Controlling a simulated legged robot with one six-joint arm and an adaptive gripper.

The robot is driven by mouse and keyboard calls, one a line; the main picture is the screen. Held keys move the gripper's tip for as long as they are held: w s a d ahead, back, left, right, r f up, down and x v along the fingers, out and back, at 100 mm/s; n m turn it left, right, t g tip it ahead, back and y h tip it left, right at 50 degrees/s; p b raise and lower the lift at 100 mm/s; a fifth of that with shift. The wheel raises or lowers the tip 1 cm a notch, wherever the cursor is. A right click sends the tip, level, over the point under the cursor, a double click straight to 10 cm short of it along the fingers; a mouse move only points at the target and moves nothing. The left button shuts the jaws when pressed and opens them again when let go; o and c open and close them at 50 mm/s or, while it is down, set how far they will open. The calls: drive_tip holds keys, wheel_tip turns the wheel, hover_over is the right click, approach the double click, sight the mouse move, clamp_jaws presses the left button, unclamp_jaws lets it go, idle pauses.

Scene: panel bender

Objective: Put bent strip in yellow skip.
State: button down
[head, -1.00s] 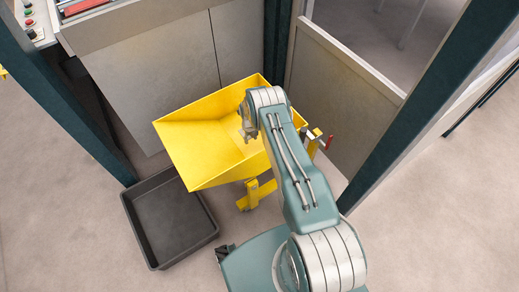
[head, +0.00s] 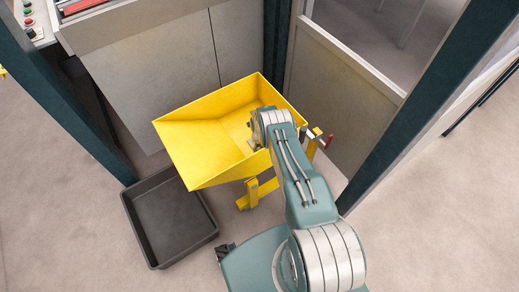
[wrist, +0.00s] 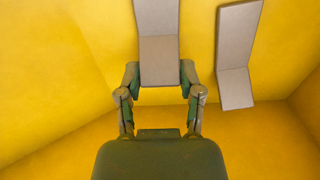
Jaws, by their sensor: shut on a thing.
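The yellow skip (head: 205,140) stands open at the middle of the head view, and its yellow inner walls fill the wrist view (wrist: 60,70). My gripper (wrist: 160,77) is shut on a grey bent strip (wrist: 158,45), held between its two fingertips with the far part running out of the top of the wrist view. A second grey bent strip (wrist: 236,60) shows to the right, apart from the gripper, against the skip's inside. In the head view my gripper is over the skip's right part, mostly hidden by my wrist.
A dark grey tray (head: 200,222) lies on the floor at the skip's front left. A teal post (head: 60,90) stands left, another (head: 405,110) right. Grey machine panels (head: 155,75) are behind the skip. A red-handled part (head: 329,140) sits at its right.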

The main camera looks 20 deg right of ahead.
drive_tip(key=shift+c, duration=1.3)
unclamp_jaws()
drive_tip(key=shift+f, duration=0.1)
wheel_tip(320, 180, up, 33)
drive_tip(key=w+a+n+t, duration=0.1)
drive_tip(key=w+a+n, duration=0.15)
drive_tip(key=n, duration=0.45)
drive_tip(key=s+a+r+n+t, duration=0.1)
drive_tip(key=s+a+r+n, duration=0.2)
drive_tip(key=r, duration=0.6)
drive_tip(key=s+r+n+t, duration=0.1)
drive_tip(key=s+r+n, duration=0.3)
drive_tip(key=r, duration=0.5)
drive_tip(key=s+a+r+n+t, duration=0.1)
drive_tip(key=s+a+r+n, duration=0.2)
drive_tip(key=s+r+n, duration=0.6)
drive_tip(key=s+a+r+n+t, duration=0.1)
drive_tip(key=s+a+r+n, duration=0.1)
drive_tip(key=s+r+n, duration=0.75)
drive_tip(key=s+a+f+n, duration=0.1)
drive_tip(key=s+f, duration=0.2)
drive_tip(key=s, duration=0.7)
drive_tip(key=shift+s+a+t, duration=0.15)
drive_tip(key=shift+s+t, duration=0.25)
